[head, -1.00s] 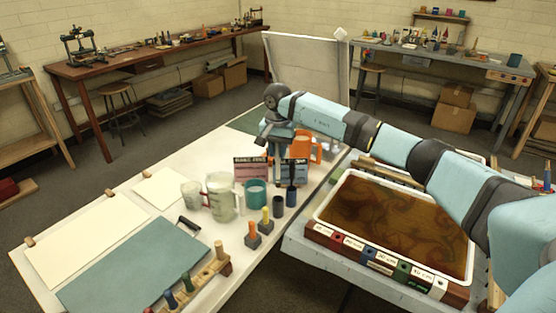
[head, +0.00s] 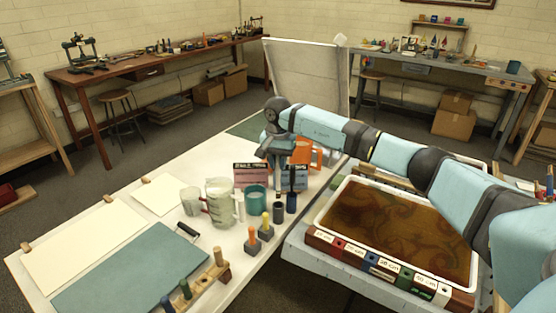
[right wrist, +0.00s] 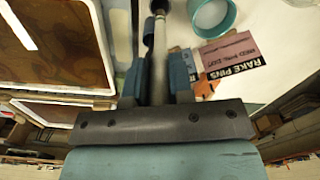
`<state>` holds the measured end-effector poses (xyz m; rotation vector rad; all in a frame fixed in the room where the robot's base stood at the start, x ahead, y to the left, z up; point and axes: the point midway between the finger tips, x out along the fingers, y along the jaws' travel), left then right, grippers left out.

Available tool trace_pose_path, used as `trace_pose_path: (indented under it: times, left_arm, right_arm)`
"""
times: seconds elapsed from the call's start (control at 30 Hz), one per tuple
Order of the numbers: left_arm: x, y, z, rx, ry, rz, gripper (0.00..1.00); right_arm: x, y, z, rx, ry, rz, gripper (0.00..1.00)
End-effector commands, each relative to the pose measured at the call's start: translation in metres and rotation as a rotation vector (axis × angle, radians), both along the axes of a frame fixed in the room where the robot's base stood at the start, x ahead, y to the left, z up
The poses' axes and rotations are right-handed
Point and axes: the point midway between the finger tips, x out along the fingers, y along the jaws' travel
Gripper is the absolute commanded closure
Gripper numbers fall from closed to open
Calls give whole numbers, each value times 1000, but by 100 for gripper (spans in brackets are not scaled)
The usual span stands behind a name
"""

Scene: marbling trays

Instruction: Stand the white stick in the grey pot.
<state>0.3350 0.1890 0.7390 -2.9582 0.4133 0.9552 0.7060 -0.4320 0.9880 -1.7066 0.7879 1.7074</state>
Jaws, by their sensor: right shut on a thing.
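My right gripper (right wrist: 163,80) is shut on the white stick (right wrist: 159,65), which runs away from between the fingers in the right wrist view. In the head view this gripper (head: 278,160) hangs over the table behind the pots, and the stick is hard to make out there. The grey pot (head: 278,211) stands on the white table below the gripper. A darker pot (head: 291,203) with a navy-handled tool (head: 292,179) stands just right of it. At the stick's far end is a dark shape; I cannot tell whether they touch. My left gripper is not in view.
A teal cup (head: 256,201), a measuring jug (head: 220,203) and a pink card (head: 251,173) crowd the pots. The marbling tray (head: 326,221) lies to the right.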

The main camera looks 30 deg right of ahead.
Motion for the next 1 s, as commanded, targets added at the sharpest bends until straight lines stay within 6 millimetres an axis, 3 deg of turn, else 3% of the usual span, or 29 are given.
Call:
trace_pose_path:
  times: [1.0]
  left_arm:
    - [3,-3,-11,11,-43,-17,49]
  right_arm:
    - [0,0,-64,-1,1,0,100]
